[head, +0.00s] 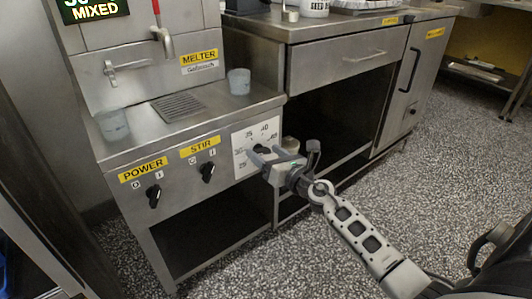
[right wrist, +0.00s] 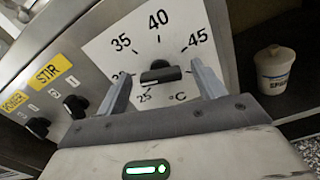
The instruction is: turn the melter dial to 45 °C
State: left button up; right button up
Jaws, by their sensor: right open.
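The melter dial has a white scale plate (head: 240,137) on the front of the steel melter, right of the STIR switch. Its marks run from 25 to 45 °C in the right wrist view (right wrist: 110,47). The black dial knob (right wrist: 160,72) sits at the plate's middle, its bar roughly level in that view; I cannot tell which mark it points to. My right gripper (head: 265,154) is open in front of the dial. In the right wrist view its fingers (right wrist: 160,74) stand on either side of the knob, apart from it. My left gripper is not in view.
The POWER switch (head: 153,196) and STIR switch (head: 207,172) are left of the dial. Two cups (head: 239,81) (head: 113,124) stand on the melter top by a drip grate (head: 178,107). A white tub (right wrist: 275,70) stands right of the dial. A steel cabinet (head: 340,62) is behind.

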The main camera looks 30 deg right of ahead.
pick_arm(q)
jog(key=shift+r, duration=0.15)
pick_arm(e)
jog(key=shift+w, duration=0.3)
jog(key=c, duration=1)
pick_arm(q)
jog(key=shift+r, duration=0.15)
